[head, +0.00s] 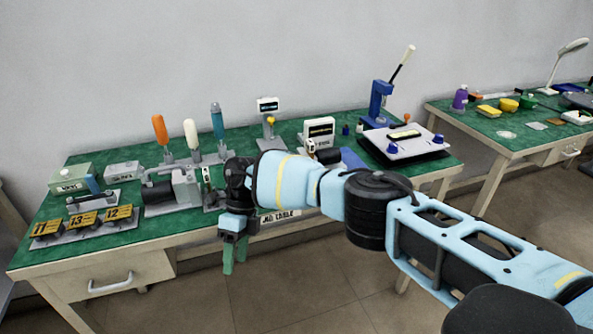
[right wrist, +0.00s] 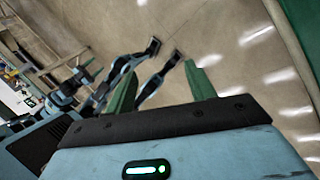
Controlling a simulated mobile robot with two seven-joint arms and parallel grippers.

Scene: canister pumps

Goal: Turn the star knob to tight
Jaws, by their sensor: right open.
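I cannot make out with certainty which part is the star knob. Two small blue knobs, one on the left (head: 392,149) and one on the right (head: 438,139), sit on a white-topped plate at the right end of the green table; their shape is too small to tell. My right gripper (head: 229,262) hangs fingers down in front of the table's front edge, over the floor and well away from those knobs. Its green fingers also show in the right wrist view (right wrist: 162,82), apart, with only floor close between them. My left gripper is not in view.
The green table (head: 130,237) holds tagged blocks (head: 86,221), a grey pump-like unit (head: 186,185), several upright handles and a blue lever press (head: 379,100). My right arm hides part of the front edge. A second table (head: 485,127) stands at right, with a floor gap between.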

